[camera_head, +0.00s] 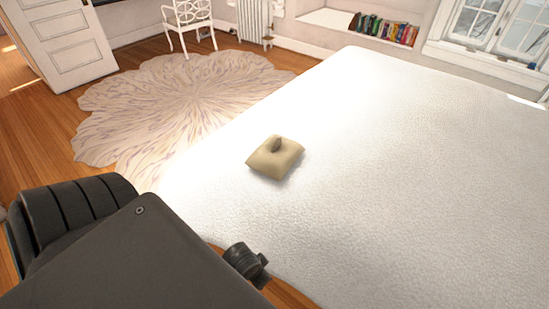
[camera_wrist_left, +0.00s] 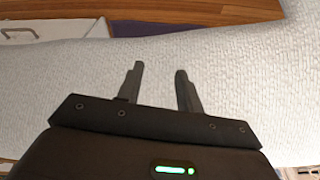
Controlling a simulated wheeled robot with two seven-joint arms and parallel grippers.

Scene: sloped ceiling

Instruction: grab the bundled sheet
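The bundled sheet appears as a small beige, cushion-like bundle (camera_head: 275,158) with a darker knob on top. It lies on the white bed (camera_head: 400,180), near the bed's left side in the head view. The left wrist view does not show it. My left gripper (camera_wrist_left: 157,85) is open and empty, its two dark fingers apart over a white textured surface. In the head view my dark arm fills the lower left and the fingertips cannot be made out. My right gripper is in neither view.
A pale round rug (camera_head: 190,95) lies on the wood floor left of the bed. A white chair (camera_head: 190,22), a radiator (camera_head: 254,20), a white door (camera_head: 62,40) and a row of books (camera_head: 385,28) stand at the back. The bed around the bundle is clear.

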